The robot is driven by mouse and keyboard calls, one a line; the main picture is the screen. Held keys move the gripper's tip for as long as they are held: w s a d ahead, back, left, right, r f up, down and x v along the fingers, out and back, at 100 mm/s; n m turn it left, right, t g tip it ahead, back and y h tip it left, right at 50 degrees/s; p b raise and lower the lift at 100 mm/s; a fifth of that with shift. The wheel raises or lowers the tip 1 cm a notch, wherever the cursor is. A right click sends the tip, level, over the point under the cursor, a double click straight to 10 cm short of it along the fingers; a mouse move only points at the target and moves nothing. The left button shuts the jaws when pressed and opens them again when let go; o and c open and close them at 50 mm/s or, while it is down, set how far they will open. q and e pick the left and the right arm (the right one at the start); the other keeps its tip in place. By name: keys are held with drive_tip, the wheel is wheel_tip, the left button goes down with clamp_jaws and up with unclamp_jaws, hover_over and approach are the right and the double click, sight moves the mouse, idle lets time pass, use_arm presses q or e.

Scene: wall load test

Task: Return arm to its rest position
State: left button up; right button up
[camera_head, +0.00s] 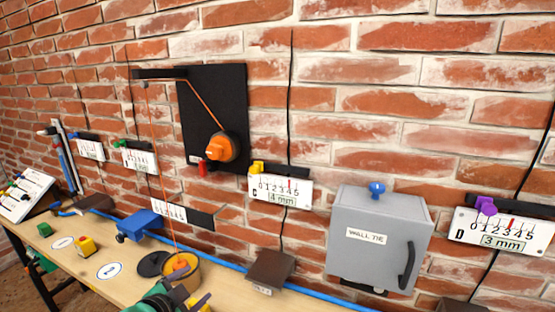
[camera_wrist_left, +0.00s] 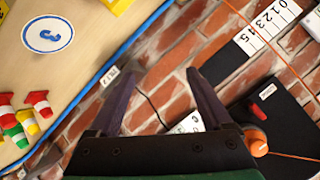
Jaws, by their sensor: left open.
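My left gripper (camera_head: 192,297) comes in at the bottom of the head view, green and dark with purple fingers, in front of the yellow round weight (camera_head: 182,272) on the bench. In the left wrist view the two dark purple fingers of my left gripper (camera_wrist_left: 162,75) are spread wide, with nothing between them; brick wall shows behind. Much of the left arm is cut off by the lower edge of the head view. My right gripper is in neither view.
The wooden bench (camera_head: 75,262) runs along the brick wall, with a blue block (camera_head: 143,223) on it. An orange cord runs from the black wall panel (camera_head: 222,95) to the weight. A grey box (camera_head: 378,240) hangs right.

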use_arm(q)
drive_tip(key=s+a+f+n+g+y, duration=0.1)
drive_tip(key=s+f+n+g, duration=0.3)
drive_tip(key=s+f, duration=0.55)
drive_tip(key=s+a+f+n+g, duration=0.2)
drive_tip(key=s+f+n+g, duration=0.25)
drive_tip(key=s+f, duration=0.5)
drive_tip(key=s+f+g+b, duration=0.1)
drive_tip(key=s+f, duration=0.2)
drive_tip(key=f, duration=1.6)
drive_tip(key=s+a+f+g+b, duration=0.1)
drive_tip(key=s+a+f, duration=0.2)
drive_tip(key=s+f, duration=1.4)
drive_tip(key=shift+s+f+m+y+b, duration=0.3)
drive_tip(key=shift+s+f+m+b, duration=0.05)
drive_tip(key=shift+f, duration=0.2)
